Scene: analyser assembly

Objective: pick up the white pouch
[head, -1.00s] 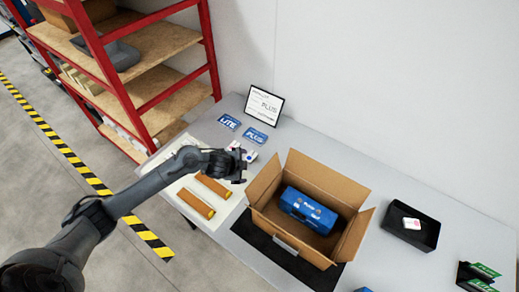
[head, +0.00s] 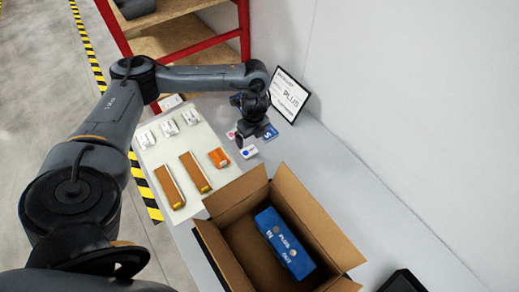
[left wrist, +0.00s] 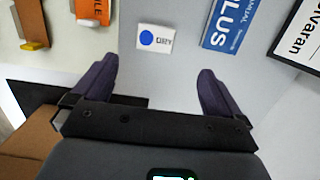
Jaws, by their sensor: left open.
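A small flat white packet with a blue dot (head: 249,152) lies on the grey table beside the pale mat. It also shows in the left wrist view (left wrist: 156,39), ahead of and between the fingers, apart from them. Several other white packets (head: 168,128) lie in a row on the mat; I cannot tell which white item is the pouch. My left gripper (head: 252,137) points down just behind the blue-dot packet. In the left wrist view its fingers (left wrist: 157,82) are spread with nothing between them. My right gripper is not in view.
Two brown bars (head: 195,172) and an orange box (head: 218,157) lie on the mat (head: 150,175). An open carton (head: 240,197) holding a blue box (head: 285,243) stands in front. A blue manual (left wrist: 230,22) and a sign (head: 287,95) are near the gripper.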

